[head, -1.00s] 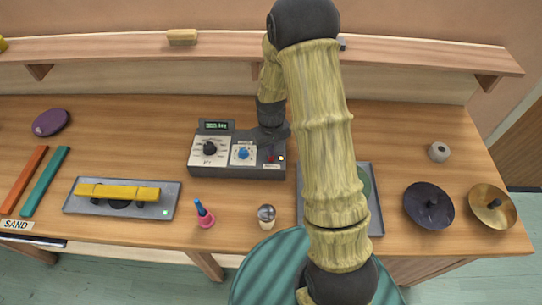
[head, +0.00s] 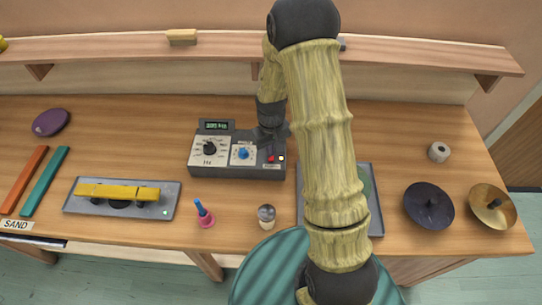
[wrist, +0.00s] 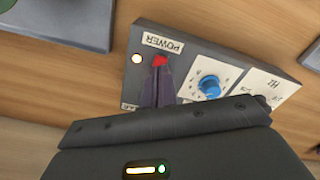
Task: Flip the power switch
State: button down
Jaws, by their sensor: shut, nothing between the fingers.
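The grey control box (head: 235,172) stands on the bench, with a green-lit display, a black knob and a blue knob (head: 243,154). Its red power switch (head: 270,158) is at the right end of the sloped face, beside a small lit lamp (head: 281,158). In the wrist view the red switch (wrist: 160,60) shows below the POWER label (wrist: 163,43), with the lamp (wrist: 137,58) glowing beside it. My gripper (wrist: 158,70) is shut and empty. Its dark fingertips are right at the switch and partly cover it; I cannot tell whether they touch.
A grey tray with a yellow bar (head: 118,192) lies left of the box. A pink and blue piece (head: 203,214) and a small round-topped object (head: 266,216) stand in front. Dark and brass cymbals (head: 492,206) are at the right. A wall shelf (head: 120,46) runs behind.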

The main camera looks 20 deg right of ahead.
jog(key=shift+f+b, duration=0.75)
jog(key=shift+f, duration=0.3)
dwell(0.8)
jog(key=shift+r, duration=0.1)
jog(key=shift+r+p, duration=2.7)
jog(key=shift+r, duration=0.7)
jog(key=s+r+m+t+b, duration=0.2)
jog(key=s+r+b, duration=0.1)
jog(key=s+r, duration=0.9)
jog(key=shift+s+t, duration=0.3)
jog(key=shift+s, duration=0.9)
